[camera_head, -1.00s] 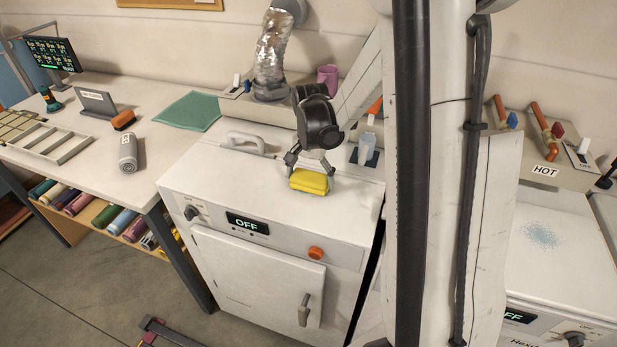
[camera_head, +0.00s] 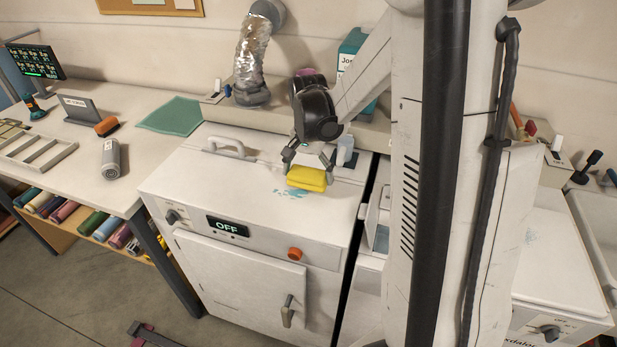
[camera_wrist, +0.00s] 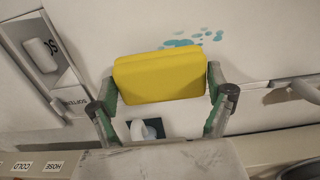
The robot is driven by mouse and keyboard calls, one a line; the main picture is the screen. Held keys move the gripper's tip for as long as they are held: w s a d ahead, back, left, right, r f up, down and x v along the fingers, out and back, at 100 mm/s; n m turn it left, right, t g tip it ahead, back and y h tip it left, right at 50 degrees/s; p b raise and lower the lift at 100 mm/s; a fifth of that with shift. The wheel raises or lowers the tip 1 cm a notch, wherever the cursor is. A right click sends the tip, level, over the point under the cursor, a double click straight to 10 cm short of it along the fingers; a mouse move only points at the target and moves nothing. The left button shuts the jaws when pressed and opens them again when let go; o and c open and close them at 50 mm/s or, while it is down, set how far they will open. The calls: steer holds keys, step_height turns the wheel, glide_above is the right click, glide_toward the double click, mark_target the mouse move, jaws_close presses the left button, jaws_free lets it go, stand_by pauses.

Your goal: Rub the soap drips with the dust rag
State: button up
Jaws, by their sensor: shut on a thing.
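The dust rag (camera_head: 306,178) is a yellow folded pad, seen over the white top of the machine with the OFF display. It also shows in the wrist view (camera_wrist: 160,78). My gripper (camera_head: 309,167) is shut on it, with one finger at each end, as the wrist view shows (camera_wrist: 160,100). The soap drips (camera_head: 290,192) are small teal-blue spots on the machine top, at the rag's left and front edge. In the wrist view the drips (camera_wrist: 196,40) lie just beyond the rag. I cannot tell whether the rag touches the surface or hides more drips.
A white handle (camera_head: 230,147) stands at the machine's back left, and a dispenser-like item (camera_head: 346,150) at its back right. A workbench (camera_head: 80,170) with a green cloth (camera_head: 170,116) and a brush (camera_head: 108,125) is on the left. The machine top's front is clear.

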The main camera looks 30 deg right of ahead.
steer(key=shift+r+p, duration=1)
steer(key=shift+r, duration=1.15)
